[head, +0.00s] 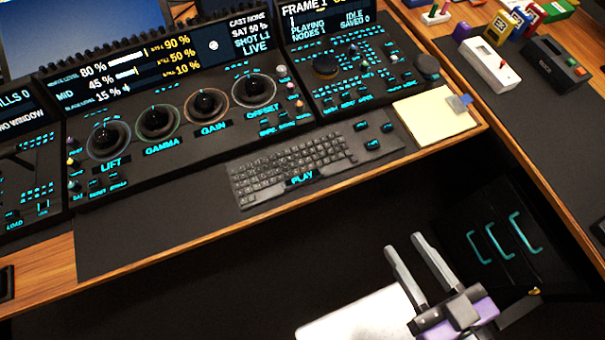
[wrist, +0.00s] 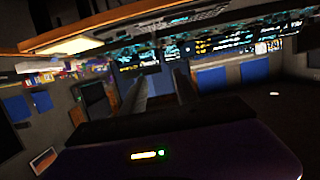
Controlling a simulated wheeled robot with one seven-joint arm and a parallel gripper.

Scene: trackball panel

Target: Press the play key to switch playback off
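The play key (head: 301,179) carries a glowing cyan PLAY label at the front edge of the black keyboard (head: 285,168). The small display (head: 318,18) at the top reads "PLAYING". My gripper (head: 403,241) is in front of the desk and below its front edge, to the lower right of the keyboard and well apart from it. Its two fingers are spread with nothing between them. In the wrist view my gripper (wrist: 158,80) shows its fingers pointing toward the lit panel, which appears upside down; the play key cannot be made out there.
Trackballs (head: 158,120) labelled LIFT, GAMMA and GAIN stand behind the keyboard. A pale notepad (head: 434,118) lies to its right. The desk's wooden front edge (head: 300,212) lies between my gripper and the keyboard. Drawers with cyan handles (head: 502,240) stand right of my gripper.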

